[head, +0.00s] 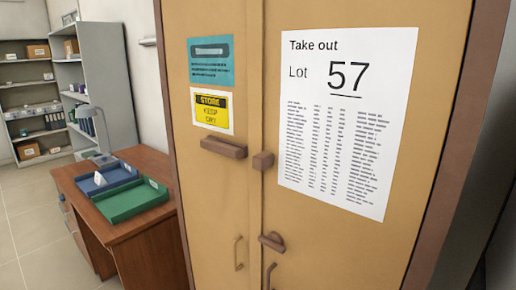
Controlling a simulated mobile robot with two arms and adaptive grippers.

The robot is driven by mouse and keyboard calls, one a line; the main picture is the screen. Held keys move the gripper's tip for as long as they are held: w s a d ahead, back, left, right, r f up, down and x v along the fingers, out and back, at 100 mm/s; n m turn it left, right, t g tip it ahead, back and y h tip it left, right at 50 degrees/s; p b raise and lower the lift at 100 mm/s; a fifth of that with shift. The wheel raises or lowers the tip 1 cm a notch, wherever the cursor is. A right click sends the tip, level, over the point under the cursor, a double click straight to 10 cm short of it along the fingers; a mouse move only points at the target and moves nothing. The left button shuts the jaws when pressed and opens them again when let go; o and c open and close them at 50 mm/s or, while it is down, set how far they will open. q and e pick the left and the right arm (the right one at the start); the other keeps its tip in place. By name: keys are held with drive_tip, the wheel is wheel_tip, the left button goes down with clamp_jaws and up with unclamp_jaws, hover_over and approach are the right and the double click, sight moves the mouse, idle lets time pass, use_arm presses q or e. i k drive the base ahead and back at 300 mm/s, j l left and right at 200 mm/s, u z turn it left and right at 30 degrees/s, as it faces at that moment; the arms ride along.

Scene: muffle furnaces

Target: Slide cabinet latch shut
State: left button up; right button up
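The tan cabinet (215,75) stands close in front of me with both doors closed or nearly so. A brown latch bar (223,147) lies across the left door under the yellow sign. A brown block (263,160) sits on the right door beside the seam, to the right of the bar. A narrow gap shows between the bar's right end and the block. A brown turn-type fitting (271,241) sits lower by the seam. Neither of my grippers is in view.
Pull handles (238,253) are low on the doors. A large "Lot 57" sheet (348,110) covers the right door. At left, a wooden desk (150,235) holds green (130,205) and blue trays. Grey shelves (105,70) stand behind; open floor lies at far left.

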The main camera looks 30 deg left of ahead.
sight(230, 150)
drive_tip(key=u, duration=0.4)
drive_tip(key=j+u, duration=0.1)
drive_tip(key=u, duration=0.3)
drive_tip(key=i+u, duration=0.1)
drive_tip(key=u, duration=0.3)
